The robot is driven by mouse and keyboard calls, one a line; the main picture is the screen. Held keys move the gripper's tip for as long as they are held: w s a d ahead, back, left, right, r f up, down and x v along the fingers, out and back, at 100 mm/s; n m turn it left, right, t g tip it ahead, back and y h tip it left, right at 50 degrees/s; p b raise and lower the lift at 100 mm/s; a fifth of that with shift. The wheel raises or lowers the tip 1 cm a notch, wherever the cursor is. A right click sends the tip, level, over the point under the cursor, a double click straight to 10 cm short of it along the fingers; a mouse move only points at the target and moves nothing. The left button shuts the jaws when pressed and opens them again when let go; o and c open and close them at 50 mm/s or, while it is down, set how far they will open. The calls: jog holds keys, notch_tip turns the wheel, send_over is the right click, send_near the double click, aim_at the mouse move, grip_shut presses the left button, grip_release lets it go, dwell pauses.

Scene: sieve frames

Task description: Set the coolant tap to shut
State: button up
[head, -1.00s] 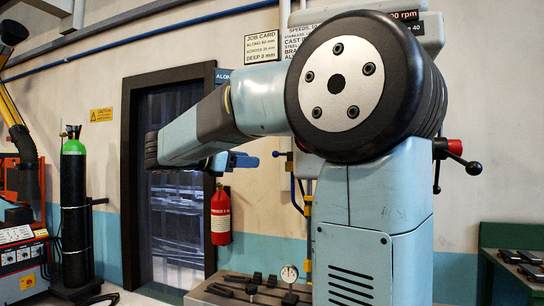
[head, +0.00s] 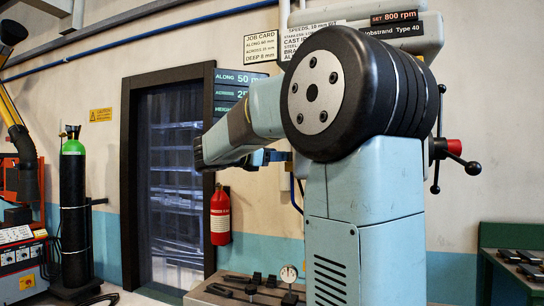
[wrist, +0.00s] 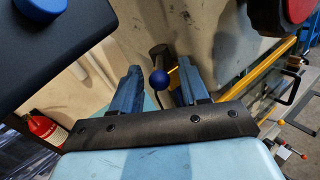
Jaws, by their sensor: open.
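My gripper (wrist: 159,70) is open in the wrist view, its two blue fingers apart. A dark blue ball knob (wrist: 159,79) shows in the gap between the fingers, with a short grey stem (wrist: 157,52) and a bit of yellow by it. It looks like the coolant tap's handle, but no label shows. I cannot tell its depth against the fingertips or whether they touch it. In the head view my gripper (head: 276,156) is mostly hidden behind my arm, and the tap cannot be made out.
My arm covers much of the machine in the head view. A three-armed handle with a red hub (head: 454,147) is to its right. A worktable (head: 231,279) with clamps and a dial gauge (head: 289,273) is below. A red extinguisher (head: 220,216) hangs on the wall.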

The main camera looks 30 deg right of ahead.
jog(key=shift+w+d, duration=0.1)
jog(key=shift+d, duration=0.7)
grip_shut()
